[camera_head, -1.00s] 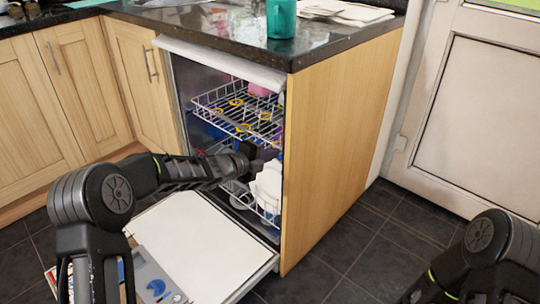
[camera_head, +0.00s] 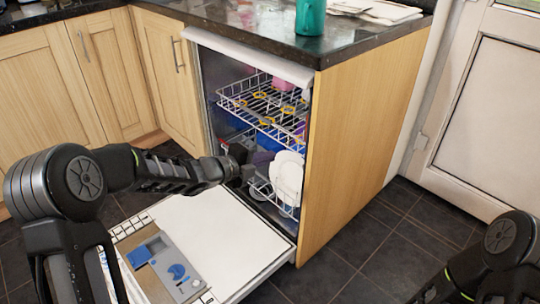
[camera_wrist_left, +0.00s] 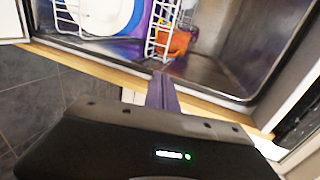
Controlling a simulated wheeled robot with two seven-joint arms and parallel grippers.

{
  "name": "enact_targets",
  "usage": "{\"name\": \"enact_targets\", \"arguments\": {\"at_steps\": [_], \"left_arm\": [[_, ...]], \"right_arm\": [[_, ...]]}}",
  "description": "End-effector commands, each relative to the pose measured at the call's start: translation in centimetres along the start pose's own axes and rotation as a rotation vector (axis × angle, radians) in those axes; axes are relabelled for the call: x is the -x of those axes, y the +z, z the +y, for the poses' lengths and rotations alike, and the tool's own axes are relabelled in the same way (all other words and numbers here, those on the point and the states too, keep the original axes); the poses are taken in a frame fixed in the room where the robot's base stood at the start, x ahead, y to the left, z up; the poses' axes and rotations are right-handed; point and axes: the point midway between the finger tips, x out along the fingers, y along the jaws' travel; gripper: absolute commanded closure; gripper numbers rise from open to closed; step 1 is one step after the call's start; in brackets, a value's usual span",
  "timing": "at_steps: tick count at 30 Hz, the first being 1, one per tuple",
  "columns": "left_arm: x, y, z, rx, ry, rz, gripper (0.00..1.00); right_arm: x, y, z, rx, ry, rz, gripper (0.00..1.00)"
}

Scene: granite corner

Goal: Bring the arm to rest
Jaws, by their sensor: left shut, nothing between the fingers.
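My left arm comes in from the left in the head view, and its gripper (camera_head: 240,170) is at the mouth of the open dishwasher (camera_head: 232,45), in front of the lower rack (camera_head: 262,188). Its jaws are shut and empty. In the left wrist view the shut fingers (camera_wrist_left: 162,88) point toward the dishwasher's interior, with white plates (camera_wrist_left: 100,14) and an orange item (camera_wrist_left: 174,42) beyond them. My right arm shows at the lower right of the head view, but its gripper is outside the picture.
The dishwasher door (camera_head: 215,238) lies open below my left arm. White plates (camera_head: 287,178) stand in the lower rack. The upper rack (camera_head: 265,105) holds several items. A teal cup (camera_head: 310,17) stands on the dark counter (camera_head: 232,20). The floor to the right (camera_head: 355,235) is clear.

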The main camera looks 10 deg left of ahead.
Motion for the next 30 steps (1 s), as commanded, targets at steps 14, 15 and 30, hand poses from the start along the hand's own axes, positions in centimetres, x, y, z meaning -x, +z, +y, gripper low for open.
{"name": "enact_targets", "arguments": {"at_steps": [14,15,30], "left_arm": [[0.0,0.3,0.1,0.117,0.004,-0.015,1.00],[0.0,0.6,0.5,0.204,0.006,-0.033,1.00],[5.8,-13.5,29.8,1.967,0.372,-0.658,1.00]], "right_arm": [[0.0,0.0,0.0,0.000,0.000,0.001,0.64],[0.0,0.0,0.0,0.000,0.000,0.001,0.64],[0.0,0.0,0.0,0.000,0.000,0.001,0.64]]}}
